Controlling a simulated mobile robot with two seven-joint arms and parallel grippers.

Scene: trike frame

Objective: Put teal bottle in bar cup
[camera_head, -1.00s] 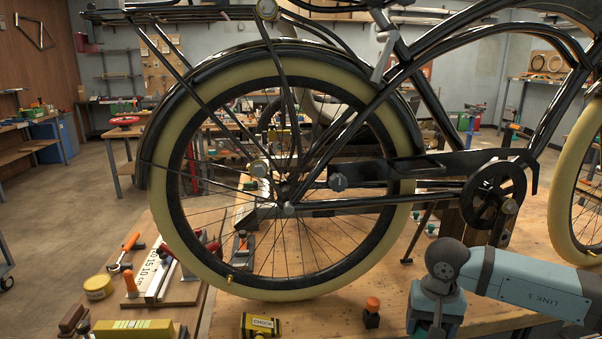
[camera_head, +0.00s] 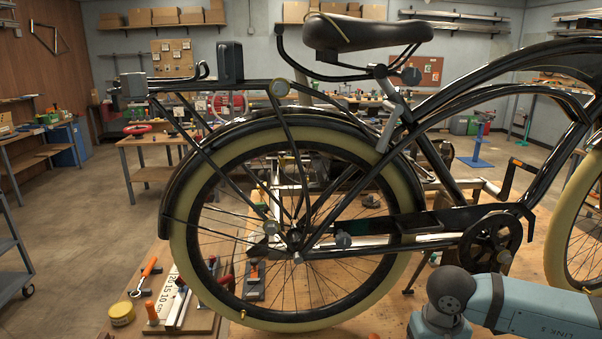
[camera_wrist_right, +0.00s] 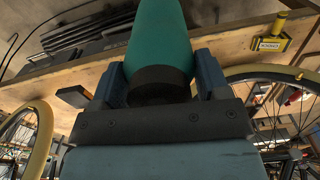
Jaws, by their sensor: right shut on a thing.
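The teal bottle (camera_wrist_right: 160,40) is in the right wrist view, with its dark end between the two blue fingers of my right gripper (camera_wrist_right: 160,78). The gripper is shut on that end, and the bottle extends away to the top edge, where its far end is cut off. In the head view only part of my right arm shows at the lower right; its gripper and the bottle are out of that view. I cannot make out the bar cup in either view. My left gripper is not in view.
A black bike frame with a cream-tyred rear wheel (camera_head: 400,190) stands on the wooden bench (camera_head: 380,320). Above it are the saddle (camera_head: 365,32) and rear rack, with a dark box (camera_head: 230,62). Tools and a yellow tin (camera_head: 122,313) lie at lower left.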

